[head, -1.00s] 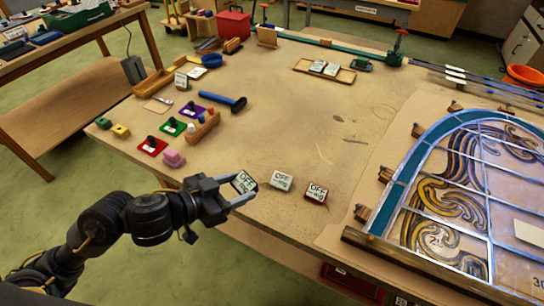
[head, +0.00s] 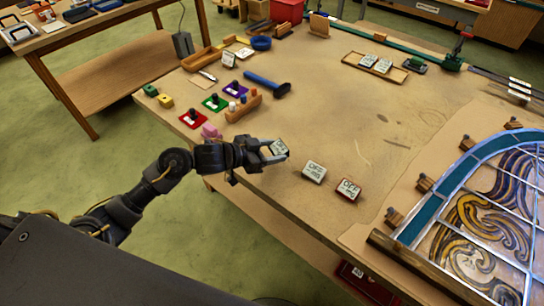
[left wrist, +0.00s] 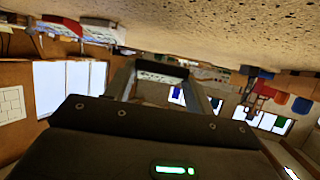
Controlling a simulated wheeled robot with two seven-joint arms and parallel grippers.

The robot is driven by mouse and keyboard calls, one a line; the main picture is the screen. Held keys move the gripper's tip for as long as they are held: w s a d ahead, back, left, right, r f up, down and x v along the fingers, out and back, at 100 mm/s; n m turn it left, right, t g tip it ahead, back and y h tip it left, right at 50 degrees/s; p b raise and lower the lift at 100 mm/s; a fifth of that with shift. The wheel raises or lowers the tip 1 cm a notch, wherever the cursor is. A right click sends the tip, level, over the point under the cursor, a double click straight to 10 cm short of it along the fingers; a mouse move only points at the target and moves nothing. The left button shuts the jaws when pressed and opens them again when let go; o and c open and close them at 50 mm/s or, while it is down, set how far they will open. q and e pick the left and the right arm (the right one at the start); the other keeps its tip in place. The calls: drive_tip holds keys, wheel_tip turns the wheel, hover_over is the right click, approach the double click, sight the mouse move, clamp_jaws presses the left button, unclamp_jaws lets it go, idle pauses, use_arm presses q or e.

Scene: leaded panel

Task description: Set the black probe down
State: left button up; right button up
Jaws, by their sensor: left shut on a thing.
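My left gripper (head: 270,151) is shut on the black probe (head: 280,147), a small dark-edged block with a pale lettered face. It is at the table's near-left edge. In the left wrist view the fingers (left wrist: 162,88) hold the probe (left wrist: 160,72) between them, close to the tabletop, which shows upside down at the top. I cannot tell whether the probe touches the table. A pale probe (head: 314,170) and a red-edged probe (head: 348,189), both with lettering that looks like OFF, stand in a row to its right. My right gripper is not in view.
The leaded panel (head: 490,190) lies at the right, with wooden blocks (head: 394,217) along its edge. A wooden tray (head: 375,68) is farther back. The middle of the tabletop (head: 340,120) is clear.

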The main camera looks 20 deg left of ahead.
use_arm(q)
drive_tip(key=shift+w+f, duration=0.2)
drive_tip(key=shift+w+f+p, duration=0.1)
drive_tip(key=shift+f+p, duration=0.3)
drive_tip(key=shift+f, duration=1.3)
drive_tip(key=shift+f, duration=0.2)
drive_tip(key=o, duration=1)
drive_tip(key=shift+c, duration=0.2)
drive_tip(key=shift+r, duration=0.2)
